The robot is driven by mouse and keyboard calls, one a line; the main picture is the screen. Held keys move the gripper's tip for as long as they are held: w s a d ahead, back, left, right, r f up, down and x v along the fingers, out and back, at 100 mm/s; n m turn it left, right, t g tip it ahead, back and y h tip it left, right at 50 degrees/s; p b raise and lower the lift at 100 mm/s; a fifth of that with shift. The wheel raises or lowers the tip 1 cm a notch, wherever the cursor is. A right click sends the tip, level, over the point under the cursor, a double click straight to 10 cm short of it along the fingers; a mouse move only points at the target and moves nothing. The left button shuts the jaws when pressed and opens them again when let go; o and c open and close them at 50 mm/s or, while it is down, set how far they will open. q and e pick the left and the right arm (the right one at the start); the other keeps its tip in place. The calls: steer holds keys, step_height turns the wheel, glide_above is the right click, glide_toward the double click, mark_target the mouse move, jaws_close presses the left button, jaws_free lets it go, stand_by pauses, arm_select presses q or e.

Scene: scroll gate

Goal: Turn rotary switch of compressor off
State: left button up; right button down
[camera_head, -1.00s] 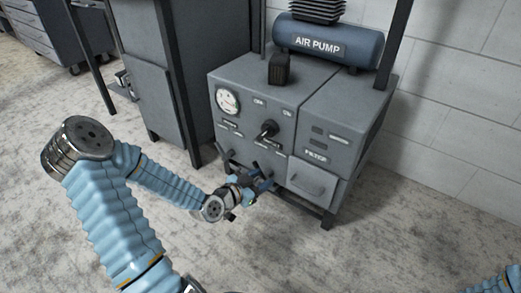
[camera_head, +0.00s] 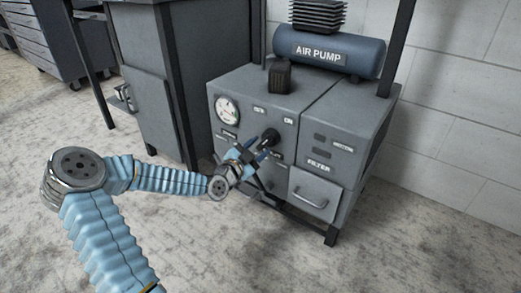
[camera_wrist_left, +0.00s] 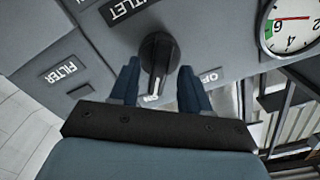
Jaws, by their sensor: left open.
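The compressor (camera_head: 235,93) is a grey cabinet with a blue air pump tank (camera_head: 345,52) on top. Its black rotary switch (camera_head: 270,137) is on the front panel, below the small labels; in the left wrist view the switch (camera_wrist_left: 157,58) has a white mark at its lower end. My left gripper (camera_head: 262,150) is open at the front panel. In the left wrist view its two blue fingers (camera_wrist_left: 158,85) stand either side of the switch's lower part, with gaps, and contact cannot be made out. My right gripper is not in view.
A round gauge (camera_head: 228,111) is left of the switch. A filter door with a handle (camera_head: 314,194) is at lower right. A dark grey cabinet (camera_head: 150,110) stands to the left. The floor in front is clear.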

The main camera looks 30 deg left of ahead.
arm_select(q)
steer(key=shift+w+d, duration=0.1)
steer(key=shift+w, duration=0.8)
jaws_close()
steer(key=shift+n, duration=0.3)
steer(key=n+p, duration=0.1)
steer(key=n, duration=0.1)
steer(key=shift+r+n, duration=0.1)
steer(key=shift+n, duration=0.2)
steer(key=n+p, duration=0.1)
steer(key=n, duration=0.3)
steer(key=shift+d+p, duration=0.1)
steer(key=shift+p, duration=0.2)
steer(key=n+p, duration=0.2)
steer(key=n, duration=0.4)
steer(key=shift+n, duration=0.4)
